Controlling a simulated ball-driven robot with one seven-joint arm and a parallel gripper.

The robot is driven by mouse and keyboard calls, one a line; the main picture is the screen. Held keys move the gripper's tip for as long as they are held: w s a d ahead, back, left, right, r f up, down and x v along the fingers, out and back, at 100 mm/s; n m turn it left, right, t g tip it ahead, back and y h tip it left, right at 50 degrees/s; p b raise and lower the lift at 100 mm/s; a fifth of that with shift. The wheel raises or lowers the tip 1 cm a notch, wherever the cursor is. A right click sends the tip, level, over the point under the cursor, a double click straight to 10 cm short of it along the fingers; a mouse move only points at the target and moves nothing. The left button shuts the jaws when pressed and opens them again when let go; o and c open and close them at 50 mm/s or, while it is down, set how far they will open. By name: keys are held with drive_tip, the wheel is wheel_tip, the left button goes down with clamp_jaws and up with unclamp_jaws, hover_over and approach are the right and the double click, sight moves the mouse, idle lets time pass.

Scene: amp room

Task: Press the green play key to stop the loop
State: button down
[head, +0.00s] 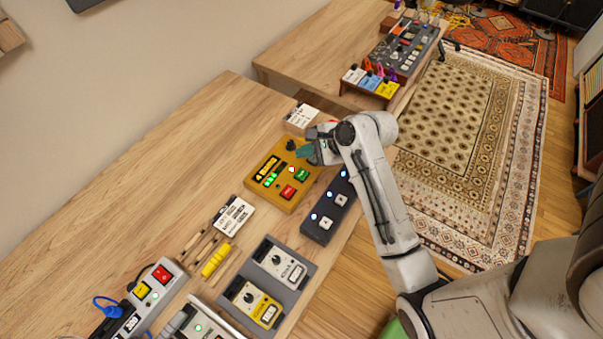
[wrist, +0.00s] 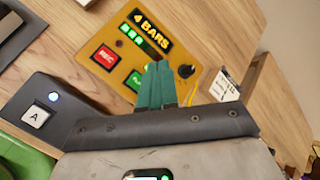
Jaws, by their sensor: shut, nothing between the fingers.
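The yellow looper box (head: 266,186) sits on the wooden table; it also shows in the wrist view (wrist: 105,47). Its green play key (head: 302,175) is beside the red REC key (head: 288,191). In the wrist view the green key (wrist: 133,81) is partly hidden by my fingers, and the red REC key (wrist: 105,57) is clear. The display (wrist: 153,30) reads "4 BARS", with green segments lit below it. My gripper (head: 303,152) is shut and empty, its teal fingertips (wrist: 159,66) over the box beside the green key. I cannot tell whether they touch the box.
A dark pedal (head: 328,208) with lit lamps and white keys stands right of the box. A black knob (wrist: 186,71) is close to my fingers. A white labelled card block (head: 301,117) stands behind. Two more pedals (head: 283,263) sit nearer the front.

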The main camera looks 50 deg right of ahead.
drive_tip(key=b, duration=0.5)
hover_over(305, 175)
wheel_tip(305, 175, down, 5)
drive_tip(key=shift+r, duration=0.15)
drive_tip(key=shift+f+b, duration=0.3)
drive_tip(key=shift+f, duration=0.7)
drive_tip(key=shift+f, duration=0.95)
idle(1.7)
drive_tip(key=shift+r+p, duration=0.15)
drive_tip(key=shift+p, duration=0.3)
drive_tip(key=shift+r+p, duration=0.85)
drive_tip(key=shift+p, duration=0.25)
wheel_tip(305, 175, up, 3)
drive_tip(key=p, duration=0.3)
drive_tip(key=shift+r+p, duration=0.5)
drive_tip(key=shift+r, duration=0.5)
